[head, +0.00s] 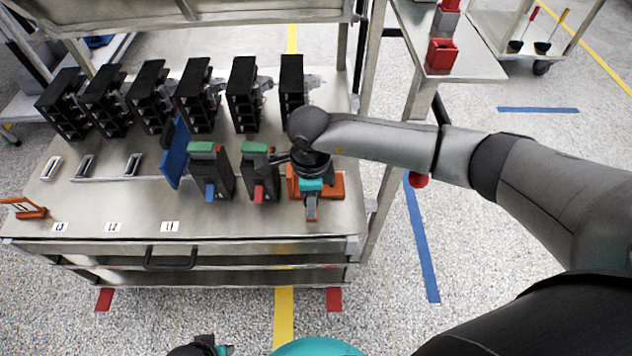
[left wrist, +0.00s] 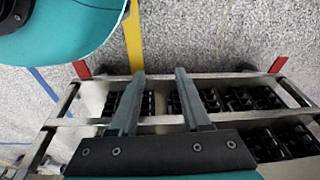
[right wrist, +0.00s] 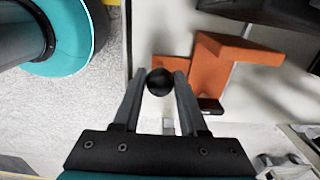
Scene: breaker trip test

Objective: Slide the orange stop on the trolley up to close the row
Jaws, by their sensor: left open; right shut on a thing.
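The orange stop (head: 333,186) sits at the right end of the trolley top (head: 110,200), partly hidden behind my right gripper (head: 311,207). In the right wrist view, the right gripper (right wrist: 160,85) is shut on the stop's black knob (right wrist: 159,82), with the orange body (right wrist: 205,75) just beyond. Left of the stop stand two dark breakers with green tops, one with a blue lever (head: 212,175) and one with a red lever (head: 259,178). A blue plate (head: 174,155) stands left of them. My left gripper (left wrist: 158,85) is open and empty, away from the stop.
Several black breakers (head: 195,95) stand in a row at the back of the trolley. Another orange piece (head: 25,208) is at the left end. Slotted fittings (head: 85,166) lie between. A side shelf holds red bins (head: 441,56). A trolley post (head: 378,195) stands right of the stop.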

